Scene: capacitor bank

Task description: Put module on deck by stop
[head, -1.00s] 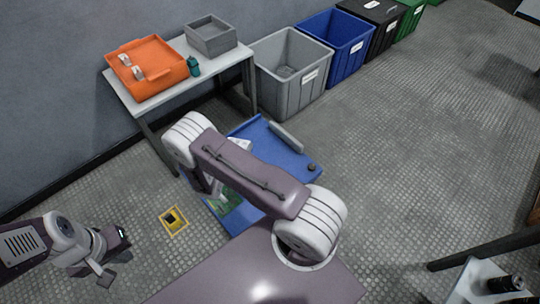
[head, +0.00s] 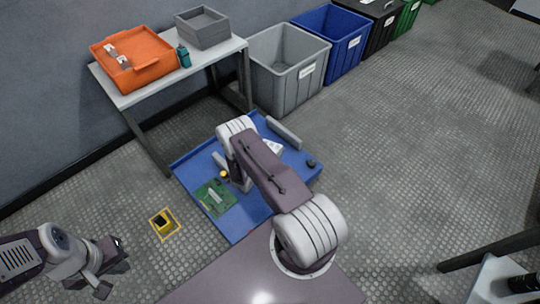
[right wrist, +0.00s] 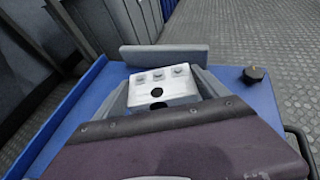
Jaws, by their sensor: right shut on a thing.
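The silver-white module (right wrist: 160,86) has several small terminals on top and two dark holes. My right gripper (right wrist: 163,92) is shut on it, with a grey finger at each side. The module also shows partly behind my arm in the head view (head: 273,147). It is over the blue deck (head: 184,167). The stop is a long grey bar (head: 284,132) along the deck's far edge; in the right wrist view the bar (right wrist: 165,55) lies just beyond the module. I cannot tell whether the module touches the deck. My left gripper (head: 112,268) is open and empty, left of the deck.
A green circuit board (head: 214,198) and a black knob (head: 311,163) are on the deck. A yellow-framed square (head: 165,224) lies on the floor. A table with an orange tray (head: 135,62) and grey box (head: 203,27) stands behind. Bins (head: 285,66) stand at the back.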

